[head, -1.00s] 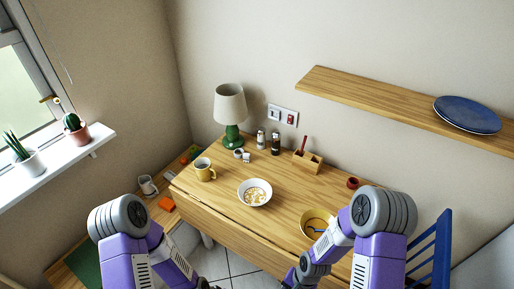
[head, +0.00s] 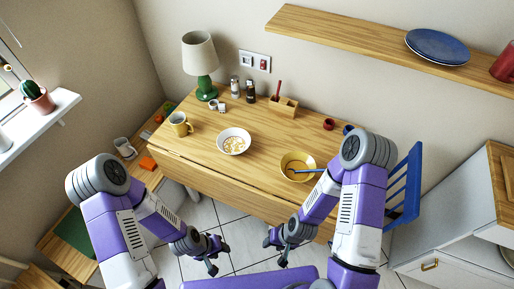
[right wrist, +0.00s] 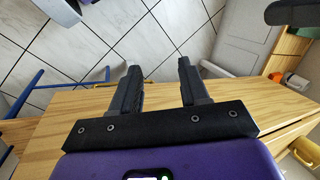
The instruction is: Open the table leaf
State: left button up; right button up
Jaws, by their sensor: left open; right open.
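The wooden table (head: 200,150) stands against the back wall in the head view. Its leaf (head: 228,182) hangs down along the front edge, partly hidden by my right arm. My left gripper (head: 218,258) is open and empty over the tiled floor, in front of the leaf and apart from it. My right gripper (head: 276,249) is open and empty, also low in front of the table; it shows in the right wrist view (right wrist: 160,78) with its two dark fingers spread. A wooden surface (right wrist: 75,105) lies behind those fingers; I cannot tell whether they touch it.
On the table are a white bowl (head: 234,141), a yellow bowl (head: 297,166), a yellow mug (head: 180,124) and a green lamp (head: 201,62). A blue chair (head: 404,188) stands at the right end. A low bench (head: 60,206) is at left. The tiled floor in front is clear.

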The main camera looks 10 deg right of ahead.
aim_at(274, 211)
jog(key=u, duration=2)
jog(key=k, duration=0.9)
jog(key=z, duration=1.9)
